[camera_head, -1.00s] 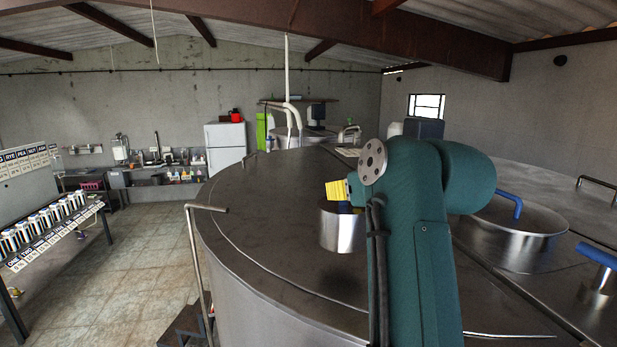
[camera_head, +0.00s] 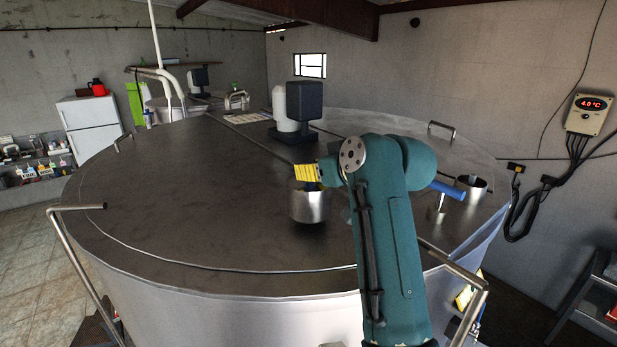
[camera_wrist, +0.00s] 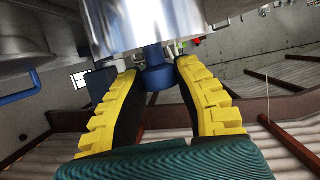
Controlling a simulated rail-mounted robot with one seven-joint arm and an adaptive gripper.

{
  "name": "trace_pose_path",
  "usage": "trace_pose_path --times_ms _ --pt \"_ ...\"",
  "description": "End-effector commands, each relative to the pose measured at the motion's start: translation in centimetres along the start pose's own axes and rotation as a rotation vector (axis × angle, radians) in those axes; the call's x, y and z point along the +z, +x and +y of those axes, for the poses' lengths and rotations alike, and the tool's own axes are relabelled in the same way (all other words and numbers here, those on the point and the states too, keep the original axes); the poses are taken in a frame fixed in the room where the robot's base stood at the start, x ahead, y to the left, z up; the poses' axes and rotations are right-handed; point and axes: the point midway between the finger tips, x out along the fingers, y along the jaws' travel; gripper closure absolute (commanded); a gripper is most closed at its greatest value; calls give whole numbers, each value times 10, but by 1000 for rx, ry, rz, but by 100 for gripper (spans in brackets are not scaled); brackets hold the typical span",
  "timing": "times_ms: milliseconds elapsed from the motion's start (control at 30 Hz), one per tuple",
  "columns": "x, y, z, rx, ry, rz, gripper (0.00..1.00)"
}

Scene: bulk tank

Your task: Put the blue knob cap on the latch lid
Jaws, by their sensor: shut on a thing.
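My gripper (camera_head: 307,174), with yellow fingers, is shut on the blue knob (camera_wrist: 155,75) of the blue knob cap. The cap's steel cylinder (camera_head: 309,204) hangs below the fingers, roughly upright, over the brown-grey tank top. The steel body fills the top middle of the wrist view (camera_wrist: 150,22). A blue bent handle (camera_wrist: 20,90) on a round steel part shows at the left of the wrist view, apart from the cap. I cannot tell for sure which part is the latch lid; my arm hides part of the tank top.
A blue bar handle (camera_head: 448,189) on a metal stem and a short open steel neck (camera_head: 472,186) stand right of my arm. A dark box-like unit (camera_head: 304,100) stands at the back. Metal rails (camera_head: 455,268) edge the tank. The tank top (camera_head: 200,200) left of the cap is clear.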

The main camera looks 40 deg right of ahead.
Motion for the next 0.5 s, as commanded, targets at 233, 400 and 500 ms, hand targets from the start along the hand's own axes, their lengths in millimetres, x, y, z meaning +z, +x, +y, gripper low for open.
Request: trace_pose_path --times_ms 233,400,500 --pt "22 9 0 0 -1 2 100" --pt "23 9 0 0 0 0 100" --pt "26 11 0 0 0 -1 100"
